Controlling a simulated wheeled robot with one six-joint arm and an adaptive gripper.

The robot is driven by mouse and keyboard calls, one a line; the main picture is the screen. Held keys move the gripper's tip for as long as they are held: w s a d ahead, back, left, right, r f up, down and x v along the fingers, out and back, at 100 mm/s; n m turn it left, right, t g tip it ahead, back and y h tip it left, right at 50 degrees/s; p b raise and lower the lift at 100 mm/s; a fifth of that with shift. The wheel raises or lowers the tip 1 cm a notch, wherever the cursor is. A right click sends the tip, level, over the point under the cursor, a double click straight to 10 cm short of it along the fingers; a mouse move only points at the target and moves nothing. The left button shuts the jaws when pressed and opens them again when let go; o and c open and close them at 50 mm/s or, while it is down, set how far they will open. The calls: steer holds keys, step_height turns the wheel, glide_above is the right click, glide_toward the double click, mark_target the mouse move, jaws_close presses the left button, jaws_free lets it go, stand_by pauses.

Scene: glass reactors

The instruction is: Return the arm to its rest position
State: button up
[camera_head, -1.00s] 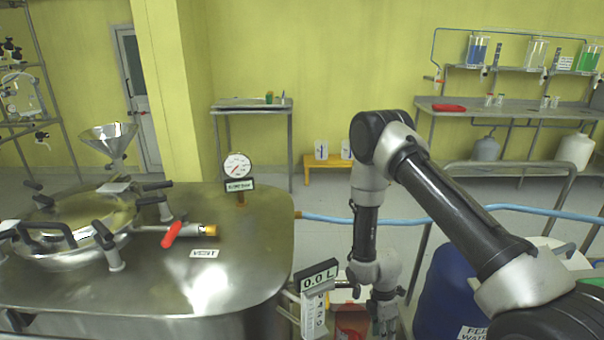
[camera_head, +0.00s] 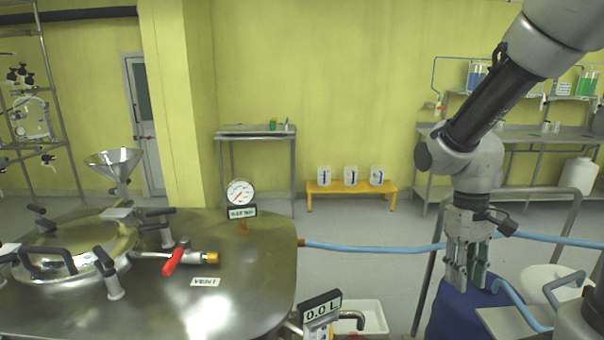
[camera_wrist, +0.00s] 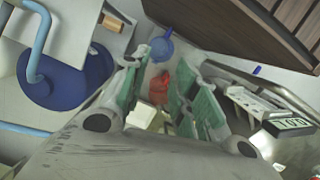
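My arm comes in from the upper right in the head view, and its forearm slopes down to the wrist. My gripper (camera_head: 468,288) hangs downward on the right, in front of and above the blue drum (camera_head: 460,315). In the wrist view my gripper (camera_wrist: 160,95) shows two green-padded fingers with a gap between them. It is open and nothing is held. The blue drum also shows at the left of the wrist view (camera_wrist: 62,88).
The steel reactor (camera_head: 250,265) fills the lower left, with a gauge (camera_head: 240,192) and a red-handled valve (camera_head: 173,262). A digital display (camera_head: 321,308) stands at its right edge. A blue hose (camera_head: 375,247) runs behind the gripper. Metal railing (camera_head: 575,225) stands at right.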

steer(key=s+d+r+m+t, duration=0.1)
steer(key=s+d+r+t, duration=0.1)
steer(key=r, duration=0.5)
steer(key=s+d+r+m+t, duration=0.1)
steer(key=s+d+r+t, duration=0.1)
steer(key=s+r+t, duration=0.2)
steer(key=shift+s+r+t, duration=0.4)
steer(key=shift+s+r, duration=0.3)
steer(key=shift+r, duration=0.9)
